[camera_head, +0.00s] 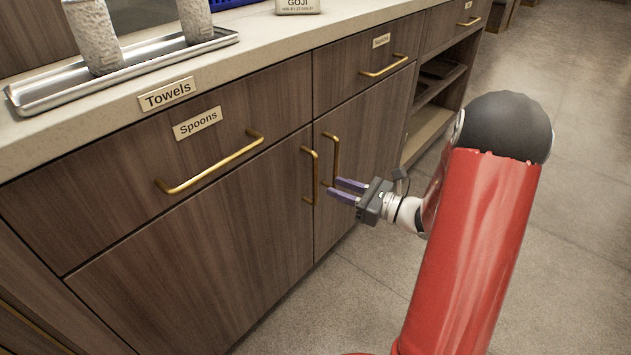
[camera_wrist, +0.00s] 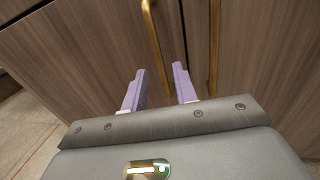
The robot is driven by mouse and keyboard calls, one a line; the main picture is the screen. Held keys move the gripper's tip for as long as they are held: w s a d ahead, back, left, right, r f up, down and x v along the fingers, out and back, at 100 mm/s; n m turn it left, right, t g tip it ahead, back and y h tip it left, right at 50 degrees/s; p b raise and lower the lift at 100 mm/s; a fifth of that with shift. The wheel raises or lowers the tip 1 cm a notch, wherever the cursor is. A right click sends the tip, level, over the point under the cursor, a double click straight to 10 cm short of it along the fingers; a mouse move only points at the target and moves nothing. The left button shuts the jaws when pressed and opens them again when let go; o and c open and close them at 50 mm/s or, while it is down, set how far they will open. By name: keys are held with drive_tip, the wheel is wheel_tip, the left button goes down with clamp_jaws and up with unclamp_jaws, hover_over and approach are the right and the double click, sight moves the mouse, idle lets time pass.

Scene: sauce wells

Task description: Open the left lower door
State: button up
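The left lower door (camera_head: 205,255) is brown wood and closed, below the drawer labelled Spoons. Its vertical brass handle (camera_head: 315,178) is near the door's right edge and also shows in the wrist view (camera_wrist: 152,35). My gripper (camera_head: 334,187) is in front of the doors, just right of that handle in the head view. Its two purple fingers are apart and empty. In the wrist view, the handle's lower part lines up with the gap between the fingertips (camera_wrist: 159,70). The fingertips look short of the handle; the exact distance is hard to tell.
The right lower door (camera_head: 375,125) is closed, its brass handle (camera_head: 337,150) close beside the left one. The Spoons drawer handle (camera_head: 212,167) juts out above. An open shelf (camera_head: 428,135) is at the right. The floor (camera_head: 340,285) before the doors is clear.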

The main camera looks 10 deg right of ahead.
drive_tip(key=x, duration=0.7)
drive_tip(key=shift+a, duration=0.1)
clamp_jaws()
